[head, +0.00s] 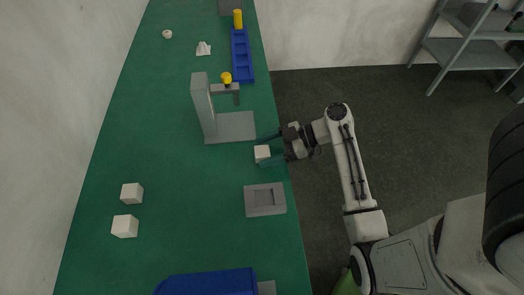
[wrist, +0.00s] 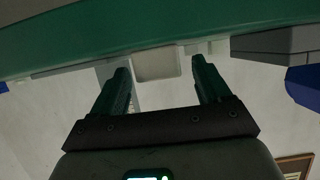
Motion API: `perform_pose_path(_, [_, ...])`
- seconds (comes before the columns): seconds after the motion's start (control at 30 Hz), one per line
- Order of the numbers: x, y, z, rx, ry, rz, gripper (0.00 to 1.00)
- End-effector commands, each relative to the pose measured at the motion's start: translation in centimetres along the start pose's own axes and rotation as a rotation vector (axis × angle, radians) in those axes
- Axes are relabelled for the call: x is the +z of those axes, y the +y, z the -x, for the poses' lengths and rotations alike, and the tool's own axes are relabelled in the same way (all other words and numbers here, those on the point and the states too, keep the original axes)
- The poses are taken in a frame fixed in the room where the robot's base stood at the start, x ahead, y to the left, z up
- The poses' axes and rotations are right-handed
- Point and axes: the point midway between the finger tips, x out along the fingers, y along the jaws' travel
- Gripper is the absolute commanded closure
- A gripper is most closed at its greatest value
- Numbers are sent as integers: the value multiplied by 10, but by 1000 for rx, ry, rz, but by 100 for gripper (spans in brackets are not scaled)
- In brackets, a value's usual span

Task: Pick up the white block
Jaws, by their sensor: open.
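A white block (head: 262,153) sits near the right edge of the green table, just in front of the grey pad printer's base. My gripper (head: 267,148) reaches in from the right with its two dark green fingers apart, one on each side of this block. In the wrist view, the white block (wrist: 157,63) shows between the open fingertips (wrist: 160,66), with visible gaps to either side. I cannot tell how deep it sits between the fingers. Two more white blocks, one (head: 131,193) behind the other (head: 125,226), stand at the table's left.
The grey pad printer (head: 204,105) with a yellow knob stands close behind my gripper. A grey square fixture (head: 251,207) lies nearer. A blue tray (head: 236,70), yellow cylinder (head: 238,18) and small white items are farther back. A blue box (head: 205,282) is in front. The table's middle-left is clear.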

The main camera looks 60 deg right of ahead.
Motion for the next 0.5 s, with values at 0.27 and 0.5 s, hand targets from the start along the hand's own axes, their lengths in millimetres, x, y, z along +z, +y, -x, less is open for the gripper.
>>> perform_pose_path(0.27, [0,0,-22,1,0,1,23])
perform_pose_path(0.5, [0,0,-21,1,0,1,30])
